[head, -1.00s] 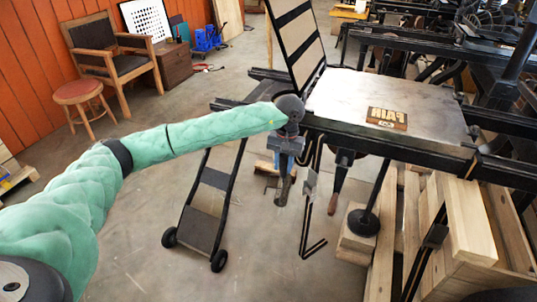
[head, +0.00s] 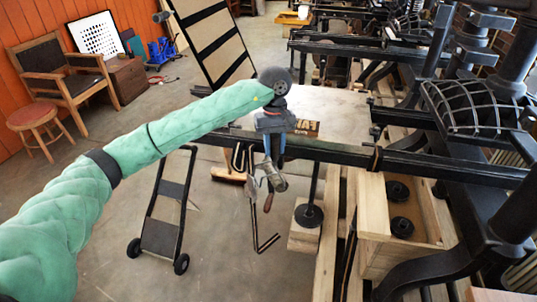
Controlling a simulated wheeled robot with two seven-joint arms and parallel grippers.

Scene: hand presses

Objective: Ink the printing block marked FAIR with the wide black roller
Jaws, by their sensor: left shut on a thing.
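The printing block (head: 307,128) is a small brown piece lying on the pale metal press bed (head: 340,112). My left gripper (head: 272,160) points down in front of the bed's near side, left of the block in the picture. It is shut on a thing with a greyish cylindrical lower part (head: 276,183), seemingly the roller. It is small and partly hidden, so its width and colour are unclear. My right gripper is not in view.
A long black rail (head: 400,160) runs along the near side of the bed. A striped hinged frame (head: 212,45) stands up at its left. Wooden crates (head: 400,235) and black press castings (head: 470,110) crowd the right. A hand truck (head: 165,215) stands on the floor at left.

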